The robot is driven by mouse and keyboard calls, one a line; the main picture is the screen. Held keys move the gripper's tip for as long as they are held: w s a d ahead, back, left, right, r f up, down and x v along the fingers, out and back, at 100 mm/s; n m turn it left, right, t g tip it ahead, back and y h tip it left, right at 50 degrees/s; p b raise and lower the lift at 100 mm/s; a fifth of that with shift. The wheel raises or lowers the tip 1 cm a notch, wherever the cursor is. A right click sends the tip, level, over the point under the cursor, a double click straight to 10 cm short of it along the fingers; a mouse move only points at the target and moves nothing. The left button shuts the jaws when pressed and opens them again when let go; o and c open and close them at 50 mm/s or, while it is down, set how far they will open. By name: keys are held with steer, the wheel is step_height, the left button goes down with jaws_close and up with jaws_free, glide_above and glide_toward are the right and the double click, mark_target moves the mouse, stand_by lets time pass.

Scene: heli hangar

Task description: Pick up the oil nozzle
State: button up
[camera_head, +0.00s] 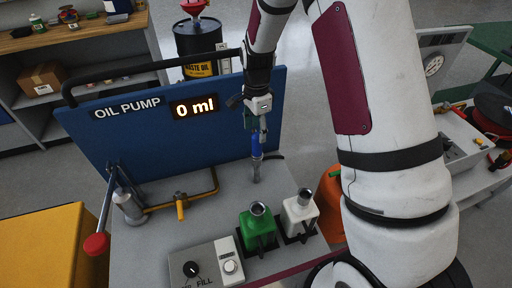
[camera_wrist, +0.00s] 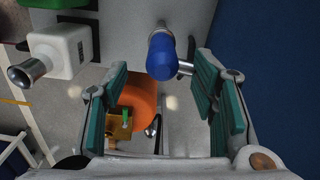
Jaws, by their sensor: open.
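The oil nozzle (camera_head: 256,146) has a blue grip and a grey lower end. It stands upright on the grey top of the oil pump station (camera_head: 215,205), in front of the blue panel. My gripper (camera_head: 256,124) is just above it, pointing down. In the wrist view the blue end of the nozzle (camera_wrist: 161,57) shows between and slightly beyond the tips of my open gripper (camera_wrist: 160,72). Green-padded fingers stand on either side, with gaps to the nozzle. I cannot tell how far below the fingertips it is.
A green bottle (camera_head: 257,230) and a white bottle (camera_head: 299,214) stand in front of the nozzle. A brass pipe with a yellow handle (camera_head: 181,208) and a red-knobbed lever (camera_head: 97,243) are left. The blue panel (camera_head: 110,142) rises close behind, reading 0 ml.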

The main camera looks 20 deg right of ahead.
mark_target(257, 145)
step_height(257, 145, down, 8)
steer(key=shift+w+d+f, duration=0.1)
steer(key=shift+w+f, duration=0.05)
stand_by(0.4)
steer(key=shift+c, duration=0.3)
jaws_close()
